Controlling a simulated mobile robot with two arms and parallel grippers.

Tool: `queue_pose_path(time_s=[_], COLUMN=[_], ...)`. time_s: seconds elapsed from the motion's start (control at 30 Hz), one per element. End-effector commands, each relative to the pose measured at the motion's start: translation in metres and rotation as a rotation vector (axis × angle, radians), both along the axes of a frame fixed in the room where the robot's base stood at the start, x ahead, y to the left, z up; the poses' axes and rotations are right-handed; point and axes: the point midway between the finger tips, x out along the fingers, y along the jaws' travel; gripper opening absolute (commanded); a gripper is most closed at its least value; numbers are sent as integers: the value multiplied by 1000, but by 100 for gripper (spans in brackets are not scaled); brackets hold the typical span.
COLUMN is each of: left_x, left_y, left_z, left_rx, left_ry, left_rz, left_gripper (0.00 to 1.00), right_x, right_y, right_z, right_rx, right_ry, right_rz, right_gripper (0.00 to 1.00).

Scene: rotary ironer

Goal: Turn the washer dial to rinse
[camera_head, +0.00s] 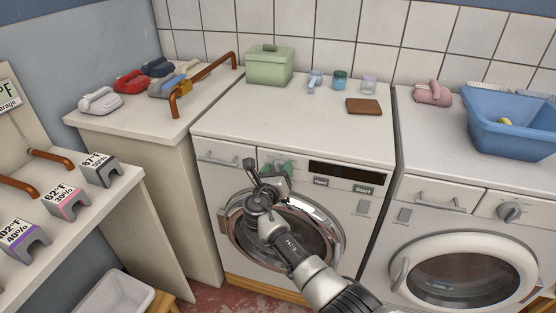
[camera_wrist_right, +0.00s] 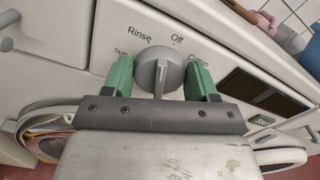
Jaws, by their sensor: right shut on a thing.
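The washer (camera_head: 343,210) in the middle of the head view has a round chrome-rimmed door and a control panel. Its grey dial (camera_wrist_right: 157,72) shows in the right wrist view, with the words Rinse, Off and Spin around it and another partly covered word at right. My right gripper (camera_head: 274,174) is at the panel, shut on the dial, with one green finger on each side of it in the wrist view (camera_wrist_right: 160,80). The dial's raised bar stands roughly upright in that view; I cannot tell which word it marks. In the head view the gripper mostly hides the dial. My left gripper is not in view.
A dark display (camera_head: 345,173) and a Start button (camera_head: 364,191) are right of the dial. A green box (camera_head: 269,65), small jars and a brown block (camera_head: 364,106) stand on the washer top. A second machine (camera_head: 455,225) with a blue basket (camera_head: 510,137) is at right.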

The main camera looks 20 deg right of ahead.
Motion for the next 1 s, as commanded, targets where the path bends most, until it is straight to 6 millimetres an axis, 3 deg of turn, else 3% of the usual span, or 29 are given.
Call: queue_pose_path(time_s=[0.03,0.1,0.4,1.0], left_x=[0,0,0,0], left_y=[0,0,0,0], left_z=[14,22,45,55], left_rx=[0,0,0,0], left_ry=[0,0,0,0], left_rz=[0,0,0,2], left_gripper=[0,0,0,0], right_x=[0,0,1,1], right_y=[0,0,1,2], right_z=[6,5,2,-3], right_rx=[-38,-86,-255,-356], right_ry=[27,60,173,243], right_rz=[0,0,0,-1], right_gripper=[35,35,34,34])
